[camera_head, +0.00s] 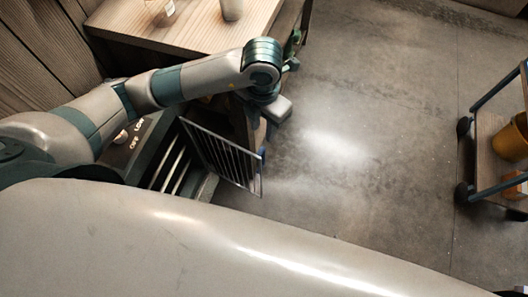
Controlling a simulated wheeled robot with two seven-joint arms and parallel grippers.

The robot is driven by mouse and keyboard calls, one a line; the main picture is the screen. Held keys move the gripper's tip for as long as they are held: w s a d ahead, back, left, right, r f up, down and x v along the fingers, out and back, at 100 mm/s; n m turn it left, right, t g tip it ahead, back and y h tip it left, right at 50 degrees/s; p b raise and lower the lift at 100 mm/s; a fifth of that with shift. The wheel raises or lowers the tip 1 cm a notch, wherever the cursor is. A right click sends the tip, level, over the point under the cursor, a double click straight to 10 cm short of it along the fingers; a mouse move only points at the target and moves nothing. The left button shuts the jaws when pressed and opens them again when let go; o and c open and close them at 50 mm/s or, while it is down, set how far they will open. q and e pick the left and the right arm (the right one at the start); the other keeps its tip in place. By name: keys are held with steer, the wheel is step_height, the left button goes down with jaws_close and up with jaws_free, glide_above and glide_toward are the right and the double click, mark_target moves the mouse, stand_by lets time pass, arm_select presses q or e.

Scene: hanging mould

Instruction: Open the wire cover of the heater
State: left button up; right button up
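The heater (143,137) stands at the left, partly hidden under my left arm. Its dark top panel carries a knob and the words OFF and LOW. Pale bars show in its front opening. The wire cover (222,157), a dark frame with thin bars, stands swung out from the heater's front at an angle. My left gripper (279,109) is past the cover's far side, near the wooden table's corner, and appears apart from the cover. Its fingers are mostly hidden by the wrist, so I cannot tell whether it is open. My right gripper is out of view.
A wooden table (190,25) with a jar (161,10) and a metal cup (232,9) is behind my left arm. A wheeled cart (484,165) holding a yellow bucket (511,138) stands at the right. The concrete floor between is clear.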

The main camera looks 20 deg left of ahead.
mark_target(264, 154)
arm_select(q)
steer(key=shift+f, duration=0.1)
step_height(264, 154, down, 16)
steer(key=shift+f+p, duration=0.1)
steer(key=shift+p, duration=0.5)
steer(key=shift+f, duration=0.5)
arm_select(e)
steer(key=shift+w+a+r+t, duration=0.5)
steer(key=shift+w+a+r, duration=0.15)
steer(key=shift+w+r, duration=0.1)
arm_select(q)
steer(key=shift+c, duration=0.7)
jaws_close()
steer(key=shift+w, duration=0.25)
steer(key=w+n+b, duration=0.1)
steer(key=w+n, duration=0.1)
steer(key=w, duration=0.3)
steer(key=shift+w+a, duration=0.1)
steer(key=shift+a, duration=0.1)
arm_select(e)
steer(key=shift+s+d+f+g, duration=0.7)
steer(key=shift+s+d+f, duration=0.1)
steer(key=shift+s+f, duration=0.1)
